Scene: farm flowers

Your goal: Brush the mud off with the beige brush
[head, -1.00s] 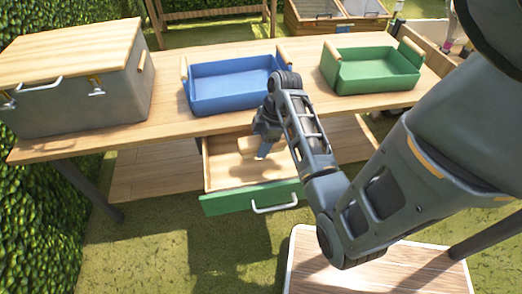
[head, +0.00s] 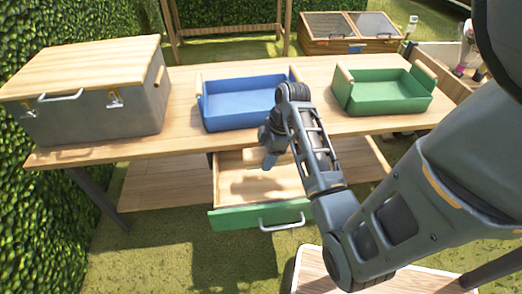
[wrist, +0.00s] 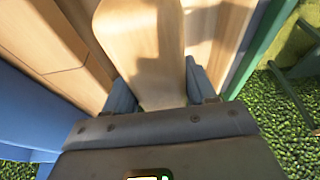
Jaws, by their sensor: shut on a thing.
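My gripper (head: 268,158) is above the open drawer (head: 262,216), in front of the blue tray. In the wrist view my gripper (wrist: 160,90) is shut on a flat, beige wooden piece (wrist: 138,45), which looks like the beige brush. It runs up out of the frame between the two fingers. Its bristles are not visible. In the head view the brush cannot be made out clearly at the dark fingers. No mud can be made out in either view.
The blue tray (head: 243,117) and green tray (head: 388,105) stand on the wooden table (head: 180,136). A grey box with a wooden lid (head: 92,107) stands at the left end. Table space between box and blue tray is narrow. A hedge (head: 40,240) borders the left.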

